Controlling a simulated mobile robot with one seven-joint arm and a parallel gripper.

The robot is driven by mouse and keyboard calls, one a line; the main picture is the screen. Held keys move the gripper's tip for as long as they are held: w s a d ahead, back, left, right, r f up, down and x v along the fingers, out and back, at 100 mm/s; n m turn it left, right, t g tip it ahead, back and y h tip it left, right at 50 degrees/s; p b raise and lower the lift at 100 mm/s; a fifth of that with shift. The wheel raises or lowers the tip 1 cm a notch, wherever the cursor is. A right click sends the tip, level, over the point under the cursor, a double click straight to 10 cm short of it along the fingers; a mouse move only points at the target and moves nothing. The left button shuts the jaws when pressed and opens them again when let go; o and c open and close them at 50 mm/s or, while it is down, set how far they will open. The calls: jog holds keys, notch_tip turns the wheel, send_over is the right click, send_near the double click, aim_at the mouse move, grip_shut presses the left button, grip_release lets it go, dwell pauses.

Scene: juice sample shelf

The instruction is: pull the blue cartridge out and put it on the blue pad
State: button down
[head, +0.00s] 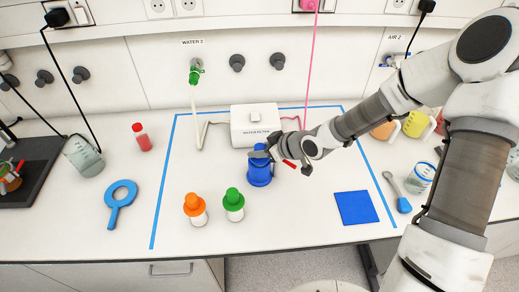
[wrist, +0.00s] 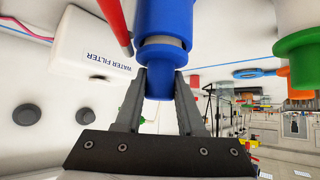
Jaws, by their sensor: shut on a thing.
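The blue cartridge (head: 260,176) stands roughly upright in front of the white water filter box (head: 250,134). The flat blue pad (head: 356,208) lies empty to the right.
An orange-capped cartridge (head: 194,208) and a green-capped one (head: 233,205) stand front left of the blue one. A red handle (head: 289,164) is close on its right. Blue tape (head: 166,180) frames the area. A spoon (head: 397,192) lies right of the pad.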

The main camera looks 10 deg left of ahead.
jog(key=shift+r, duration=0.15)
jog(key=shift+r+p, duration=3.7)
jog(key=shift+r, duration=0.2)
jog(key=shift+f, duration=0.1)
